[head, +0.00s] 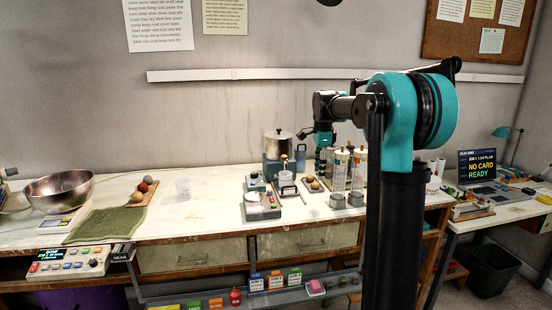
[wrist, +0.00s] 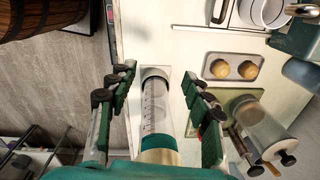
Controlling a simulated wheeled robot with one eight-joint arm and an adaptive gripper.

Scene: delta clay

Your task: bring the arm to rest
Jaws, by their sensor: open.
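My gripper (wrist: 157,82) is open, with its two green-and-dark fingers spread apart in the wrist view. A clear graduated tube (wrist: 154,110) shows between the fingers, with visible gaps on both sides. Its near end is close to the teal palm, and I cannot tell how far below the palm it stands. In the head view my arm reaches left from its teal joint and bends down over the back of the bench, near two clear tubes (head: 340,172) with grey bases. The gripper is small and partly lost among the equipment there.
The bench (head: 220,215) also holds a metal pot (head: 279,145), a small scale (head: 262,206), a metal bowl (head: 58,188) and a green cloth (head: 108,224). In the wrist view a tray with two tan balls (wrist: 232,67) lies right of the fingers. A laptop (head: 485,180) stands at right.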

